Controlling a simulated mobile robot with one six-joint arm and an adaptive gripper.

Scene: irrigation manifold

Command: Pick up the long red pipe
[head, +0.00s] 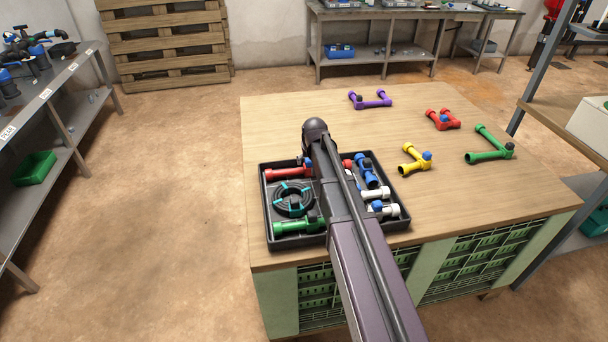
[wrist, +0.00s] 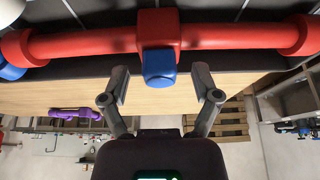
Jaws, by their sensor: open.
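The long red pipe (head: 288,172) lies along the far side of the black tray (head: 268,215), partly hidden by my arm in the head view. In the wrist view the red pipe (wrist: 90,44) spans nearly the whole width, with flared ends and a blue cap (wrist: 160,68) at its middle. My gripper (wrist: 162,82) is open and empty. Its two fingers stand apart, one to each side of the blue cap as seen in the wrist view. I cannot tell whether they touch the pipe. The head view hides the fingers behind my arm.
The tray also holds a black hose coil (head: 293,198), a green pipe (head: 298,226), and blue and white fittings. Purple (head: 371,100), short red (head: 443,120), yellow (head: 414,160) and green (head: 490,146) pipe pieces lie on the wooden table (head: 275,120). The table's far left is clear.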

